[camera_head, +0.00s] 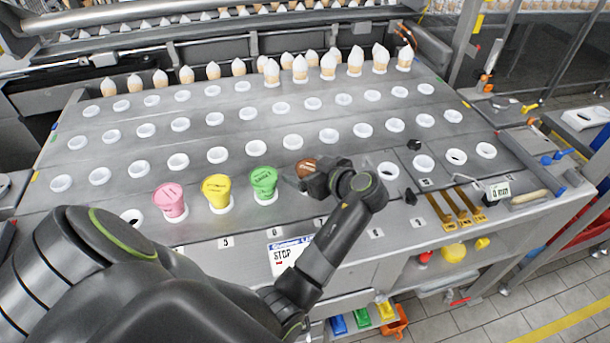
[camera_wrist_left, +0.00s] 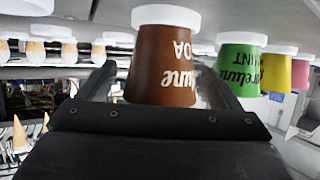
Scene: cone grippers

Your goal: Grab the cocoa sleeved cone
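The cocoa sleeved cone is a brown cup (camera_head: 306,167) in the front row of white ring holders, right of the green one. In the head view my left gripper and wrist hide most of it. My right gripper is not in view.
Green (camera_head: 263,183), yellow (camera_head: 217,192) and pink (camera_head: 170,201) cups stand in a row to the left of the brown one. Empty white rings fill the middle of the table (camera_head: 150,112). Several white-topped cones stand along the back.

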